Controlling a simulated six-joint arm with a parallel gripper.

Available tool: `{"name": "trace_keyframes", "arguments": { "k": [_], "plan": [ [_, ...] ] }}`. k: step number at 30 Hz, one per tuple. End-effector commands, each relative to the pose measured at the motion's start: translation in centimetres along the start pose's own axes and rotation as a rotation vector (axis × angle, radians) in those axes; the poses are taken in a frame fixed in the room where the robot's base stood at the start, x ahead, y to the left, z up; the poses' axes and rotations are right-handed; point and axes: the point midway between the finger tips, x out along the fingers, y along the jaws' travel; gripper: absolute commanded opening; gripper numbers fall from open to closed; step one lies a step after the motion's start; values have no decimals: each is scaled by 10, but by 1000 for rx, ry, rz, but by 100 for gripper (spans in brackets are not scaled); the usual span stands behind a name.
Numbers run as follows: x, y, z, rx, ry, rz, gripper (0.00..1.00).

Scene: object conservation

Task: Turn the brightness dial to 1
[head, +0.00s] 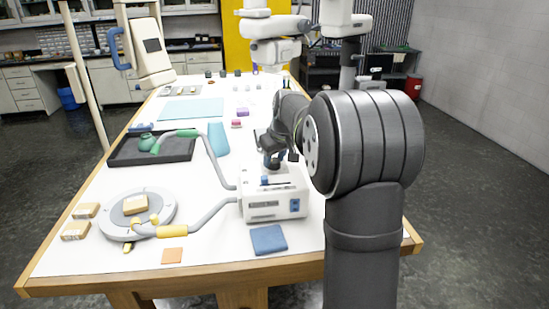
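A white lamp box (262,206) stands near the front of the table, to the left of my arm. Two grey gooseneck arms run from its left side, one with a green end (178,134) and one with a yellow end (172,231). A small blue part (265,182) shows on top of the box and a blue switch (295,206) on its front right. I cannot tell which part is the brightness dial or read its setting. My gripper (273,163) is just above the rear of the box, pointing down. Its fingers are small and partly hidden.
A blue cloth (269,239) and an orange square (172,256) lie in front.

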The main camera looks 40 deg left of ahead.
Motion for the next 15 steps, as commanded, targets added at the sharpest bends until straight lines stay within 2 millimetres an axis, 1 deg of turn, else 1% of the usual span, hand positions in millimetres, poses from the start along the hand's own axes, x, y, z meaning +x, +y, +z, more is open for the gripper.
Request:
{"name": "trace_keyframes", "arguments": {
  "k": [1,3,8,15],
  "plan": [
    [0,0,0,0,0,0,25],
    [0,0,0,0,0,0,14],
    [0,1,0,-15,0,-6,14],
    [0,2,1,-150,9,-63,14]
  ]
}}
